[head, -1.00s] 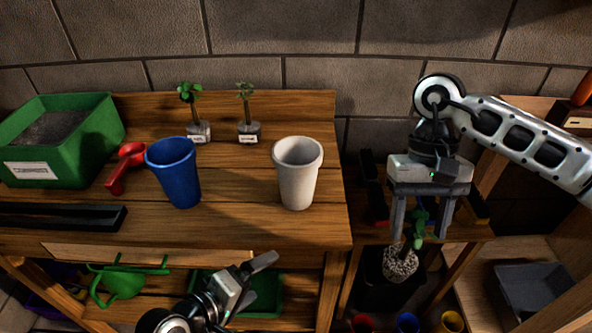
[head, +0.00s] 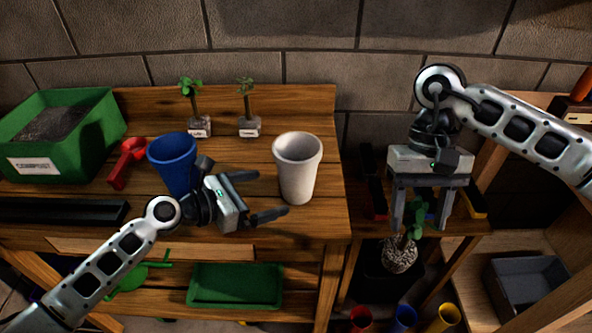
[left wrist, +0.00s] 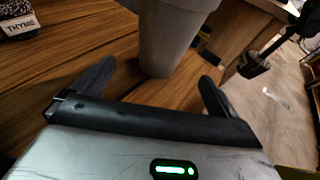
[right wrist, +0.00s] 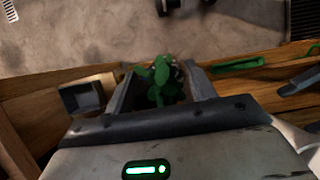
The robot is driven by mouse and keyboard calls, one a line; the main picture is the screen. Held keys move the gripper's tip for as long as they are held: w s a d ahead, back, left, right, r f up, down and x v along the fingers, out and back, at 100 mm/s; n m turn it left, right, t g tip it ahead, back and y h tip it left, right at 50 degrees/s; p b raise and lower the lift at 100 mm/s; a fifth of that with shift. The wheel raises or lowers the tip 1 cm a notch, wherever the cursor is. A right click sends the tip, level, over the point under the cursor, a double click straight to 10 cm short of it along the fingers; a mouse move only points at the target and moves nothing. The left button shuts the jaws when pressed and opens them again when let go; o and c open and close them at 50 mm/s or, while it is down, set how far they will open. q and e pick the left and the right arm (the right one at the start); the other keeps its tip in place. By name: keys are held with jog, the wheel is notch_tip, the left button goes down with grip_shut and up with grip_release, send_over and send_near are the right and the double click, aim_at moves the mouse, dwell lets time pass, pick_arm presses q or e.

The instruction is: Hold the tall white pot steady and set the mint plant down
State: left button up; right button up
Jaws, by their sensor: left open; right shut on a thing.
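The tall white pot (head: 297,170) stands upright and empty at the right end of the wooden bench. My left gripper (head: 268,194) is open just left of it, fingers pointing at it. In the left wrist view the pot (left wrist: 170,35) stands just beyond and between the open fingers, with no clear contact. My right gripper (head: 421,222) is shut on the mint plant (head: 401,254), right of the bench. Its green leaves are between the fingers and its speckled root ball hangs below. In the right wrist view the leaves (right wrist: 160,85) show; the root ball is hidden.
A blue cup (head: 172,158) stands behind my left gripper. Two small labelled plants (head: 198,125) (head: 249,125) stand at the back. A red scoop (head: 127,160) and a green compost box (head: 60,140) are on the left. A dark bin (head: 385,287) is below the mint plant.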

aim_at(283, 188)
pick_arm(q)
jog(key=b+x, duration=0.2)
jog(key=x, duration=0.6)
jog(key=shift+f, duration=0.1)
pick_arm(e)
notch_tip(283, 188, down, 2)
jog(key=shift+f, duration=0.1)
pick_arm(q)
jog(key=c, duration=1)
